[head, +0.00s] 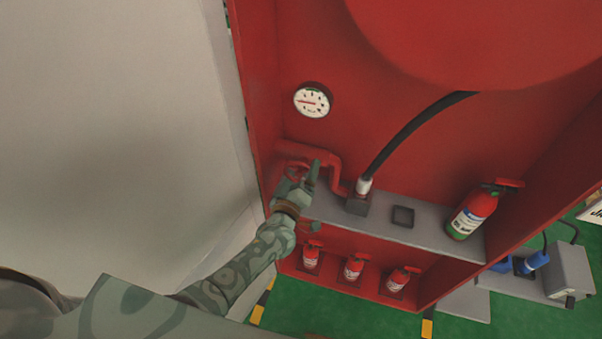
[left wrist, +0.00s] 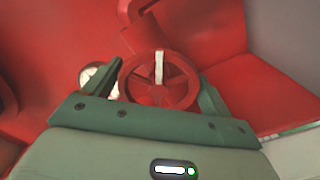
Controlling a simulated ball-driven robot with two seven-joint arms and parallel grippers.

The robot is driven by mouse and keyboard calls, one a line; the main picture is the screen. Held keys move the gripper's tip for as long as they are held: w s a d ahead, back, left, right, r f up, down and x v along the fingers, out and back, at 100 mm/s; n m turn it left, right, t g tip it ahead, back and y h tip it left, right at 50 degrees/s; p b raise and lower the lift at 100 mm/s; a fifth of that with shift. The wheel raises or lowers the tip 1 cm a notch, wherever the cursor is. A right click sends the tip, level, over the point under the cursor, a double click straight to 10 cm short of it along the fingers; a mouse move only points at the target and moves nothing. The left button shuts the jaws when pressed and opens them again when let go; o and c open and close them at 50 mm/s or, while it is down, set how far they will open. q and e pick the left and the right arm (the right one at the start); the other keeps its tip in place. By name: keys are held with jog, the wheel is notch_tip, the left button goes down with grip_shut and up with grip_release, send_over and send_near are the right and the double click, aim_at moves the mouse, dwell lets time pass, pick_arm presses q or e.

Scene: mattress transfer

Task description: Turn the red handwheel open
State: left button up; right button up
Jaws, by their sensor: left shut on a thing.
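The red handwheel (left wrist: 160,80) shows in the left wrist view as a spoked ring with a white mark across the top of its rim. In the head view the handwheel (head: 296,170) is partly hidden behind my left gripper, beside a red pipe (head: 318,153) in the cabinet. My left gripper (head: 312,176) is at the wheel; in the left wrist view its two green fingers (left wrist: 156,88) stand on either side of the rim. It is shut on the wheel. My right gripper is in neither view.
A grey shelf (head: 420,233) carries a black hose (head: 410,132) with its fitting and a large extinguisher (head: 470,214). Several small extinguishers (head: 354,267) stand below. A gauge (head: 313,100) is on the back wall. The cabinet's left side wall (head: 258,90) is close to my left arm.

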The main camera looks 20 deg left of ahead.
pick_arm(q)
jog(key=shift+s+f, duration=0.1)
jog(key=shift+f, duration=0.05)
jog(key=o, duration=0.9)
jog(key=shift+c, duration=0.2)
jog(key=s+p, duration=0.1)
jog(key=s, duration=1.5)
jog(key=shift+s+a, duration=0.15)
jog(key=shift+a, duration=0.1)
